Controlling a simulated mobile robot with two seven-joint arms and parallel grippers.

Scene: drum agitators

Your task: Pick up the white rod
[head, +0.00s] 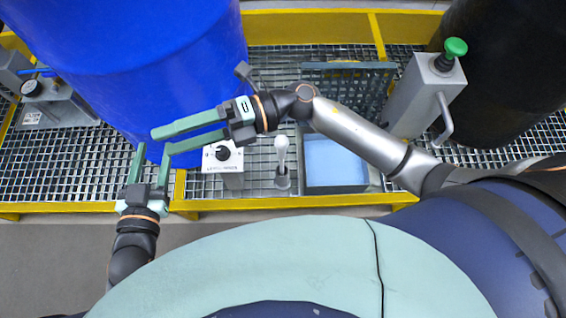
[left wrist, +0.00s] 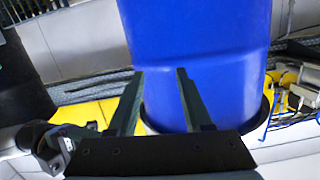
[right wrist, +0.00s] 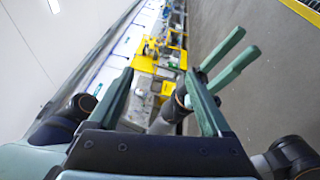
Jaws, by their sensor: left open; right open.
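The white rod (head: 282,149) stands upright in a small dark holder (head: 283,179) on the grating, between the control box and the blue-lined tray, in the head view. My right gripper (head: 161,141) is open and empty; its arm crosses from the right above the grating and its fingers point left, left of the rod. My left gripper (head: 152,150) is open and empty further left, fingers pointing up beside the blue drum. The fingers of both grippers lie close together in the head view. I cannot make out the rod in either wrist view.
A large blue drum (head: 150,60) fills the upper left. A control box with a black knob (head: 222,158) stands left of the rod. A tray with a blue bottom (head: 335,165) is at its right. A grey post with a green button (head: 430,85) and a black drum (head: 510,70) stand further right.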

